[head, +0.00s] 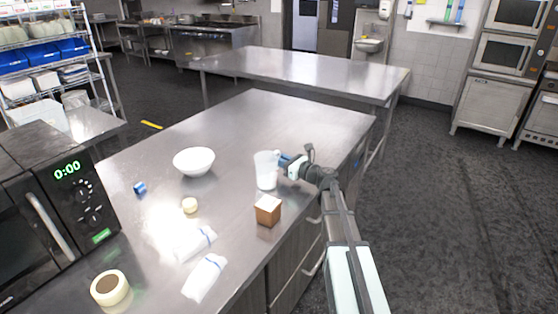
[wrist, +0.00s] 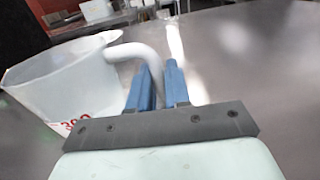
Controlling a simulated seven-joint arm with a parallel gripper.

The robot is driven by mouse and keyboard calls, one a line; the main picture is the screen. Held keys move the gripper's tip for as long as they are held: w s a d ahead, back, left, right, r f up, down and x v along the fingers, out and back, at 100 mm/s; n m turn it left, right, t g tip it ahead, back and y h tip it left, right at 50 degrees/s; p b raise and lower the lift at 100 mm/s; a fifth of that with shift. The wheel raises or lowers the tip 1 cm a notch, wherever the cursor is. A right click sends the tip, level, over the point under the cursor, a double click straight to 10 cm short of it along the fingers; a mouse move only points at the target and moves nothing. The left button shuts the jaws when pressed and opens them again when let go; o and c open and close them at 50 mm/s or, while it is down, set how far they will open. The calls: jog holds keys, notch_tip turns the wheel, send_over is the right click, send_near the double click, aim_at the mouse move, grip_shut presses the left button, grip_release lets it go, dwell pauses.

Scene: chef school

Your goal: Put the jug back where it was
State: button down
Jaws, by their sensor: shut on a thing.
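The jug (head: 265,172) is a translucent white measuring jug on or just above the steel counter (head: 310,120), right of the white bowl. In the wrist view the jug (wrist: 68,82) is at the left, looks tilted in that view, with red markings low on its side. Its white handle (wrist: 135,52) runs between my blue fingertips. My gripper (head: 284,160) is at the jug's right side in the head view. In the wrist view my gripper (wrist: 158,85) is shut on the handle. I cannot tell whether the jug's base touches the counter.
A white bowl (head: 194,161) stands left of the jug. A brown box (head: 268,210) sits close in front of it. Counter behind the jug is clear.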

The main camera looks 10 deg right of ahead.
jog(key=shift+f, duration=0.2)
jog(key=c, duration=1.1)
grip_release()
jog(key=shift+r, duration=0.15)
jog(key=v, duration=1.2)
